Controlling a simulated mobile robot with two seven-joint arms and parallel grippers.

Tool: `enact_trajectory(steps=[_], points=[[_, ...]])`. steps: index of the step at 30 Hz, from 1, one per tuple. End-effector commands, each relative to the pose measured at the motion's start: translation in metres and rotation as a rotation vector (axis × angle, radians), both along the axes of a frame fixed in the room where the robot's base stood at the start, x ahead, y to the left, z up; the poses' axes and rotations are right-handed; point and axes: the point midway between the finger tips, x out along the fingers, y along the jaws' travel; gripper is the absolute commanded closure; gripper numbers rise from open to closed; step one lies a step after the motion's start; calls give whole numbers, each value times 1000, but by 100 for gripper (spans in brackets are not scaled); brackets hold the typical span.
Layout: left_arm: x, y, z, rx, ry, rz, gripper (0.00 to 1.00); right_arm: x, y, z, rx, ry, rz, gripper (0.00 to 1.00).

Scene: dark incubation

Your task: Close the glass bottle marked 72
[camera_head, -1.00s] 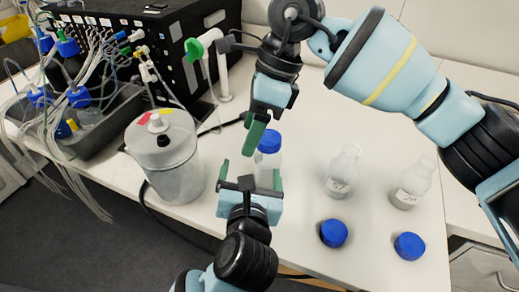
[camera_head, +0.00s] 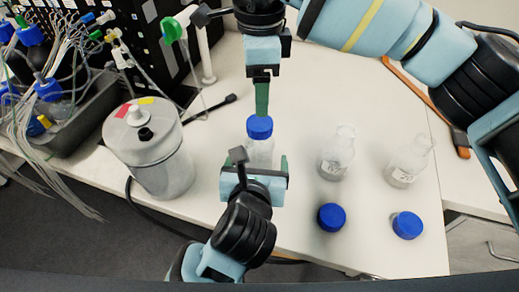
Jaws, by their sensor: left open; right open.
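A clear glass bottle (camera_head: 260,151) with a blue cap (camera_head: 260,127) on its mouth stands on the bench at the centre. My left gripper (camera_head: 256,164) is open in front of its lower part and hides some of it. I cannot tell whether its fingers touch the glass. My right gripper (camera_head: 262,112) is open, pointing down just above the blue cap, seen edge-on. Two uncapped bottles stand to the right, a middle one (camera_head: 338,148) and a right one (camera_head: 409,161).
Two loose blue caps, one (camera_head: 331,217) and another (camera_head: 407,225), lie in front of the open bottles. A tray of tubing (camera_head: 85,130) and a black box are further left. The white bench (camera_head: 300,110) is clear behind the bottles.

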Motion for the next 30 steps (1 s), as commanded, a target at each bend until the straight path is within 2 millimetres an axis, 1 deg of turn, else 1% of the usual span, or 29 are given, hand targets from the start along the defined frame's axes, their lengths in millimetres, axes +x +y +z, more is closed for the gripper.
enact_trajectory(steps=[1,6,12,17,25,30], points=[[8,0,-2,4,-2,2,14,0,0,0,0,0,0,35],[31,-2,-12,5,-2,1,14,0,0,0,1,0,0,35],[49,-4,-20,3,-2,1,14,0,0,0,1,0,0,35],[55,-5,-22,1,-2,1,14,0,0,0,1,0,0,35],[55,-5,-23,0,-2,1,14,0,0,0,1,0,0,35],[55,-5,-23,0,-1,1,36,0,0,0,1,0,0,35]])
